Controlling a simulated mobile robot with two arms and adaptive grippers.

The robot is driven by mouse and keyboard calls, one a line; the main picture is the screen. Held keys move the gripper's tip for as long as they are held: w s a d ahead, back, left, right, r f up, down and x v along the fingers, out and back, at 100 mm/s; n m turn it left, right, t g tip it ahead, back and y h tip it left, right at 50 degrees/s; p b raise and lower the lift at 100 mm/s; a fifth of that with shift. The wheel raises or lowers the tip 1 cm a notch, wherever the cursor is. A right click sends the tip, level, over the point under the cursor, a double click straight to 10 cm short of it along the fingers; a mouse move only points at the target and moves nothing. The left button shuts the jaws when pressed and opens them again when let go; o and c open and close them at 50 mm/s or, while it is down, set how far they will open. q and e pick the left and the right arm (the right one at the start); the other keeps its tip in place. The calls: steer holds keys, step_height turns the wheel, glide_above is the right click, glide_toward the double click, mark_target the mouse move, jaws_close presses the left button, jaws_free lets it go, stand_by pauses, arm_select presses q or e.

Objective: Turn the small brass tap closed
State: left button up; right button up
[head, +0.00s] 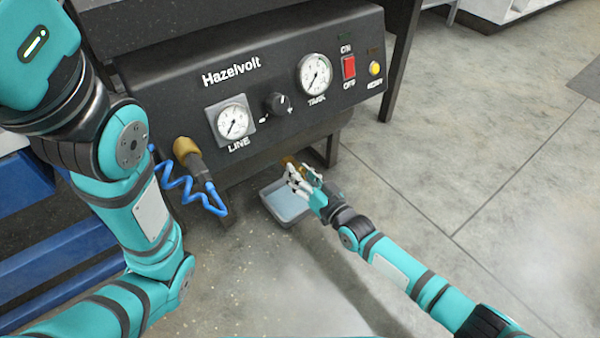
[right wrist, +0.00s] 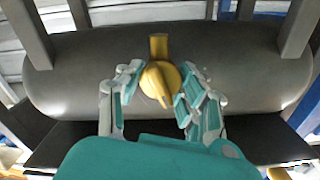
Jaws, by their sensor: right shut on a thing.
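The small brass tap (right wrist: 160,82) sticks out from the dark rounded tank (right wrist: 80,75) in the right wrist view. Its handle points down and slightly right in that view. My right gripper (right wrist: 158,84) has a finger on each side of the tap and is shut on it. In the head view my right gripper (head: 298,172) is low under the panel's right part, and it hides most of the tap. My left arm fills the left side of the head view, but its gripper is out of view.
The Hazelvolt panel (head: 262,95) has two gauges, a black knob (head: 277,103) and a red switch (head: 348,66). A brass fitting (head: 186,150) with a blue coiled hose (head: 185,185) is at left. A grey tray (head: 287,207) lies below the tap. Floor at right is clear.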

steer(key=o, duration=1.2)
steer(key=v, duration=1.2)
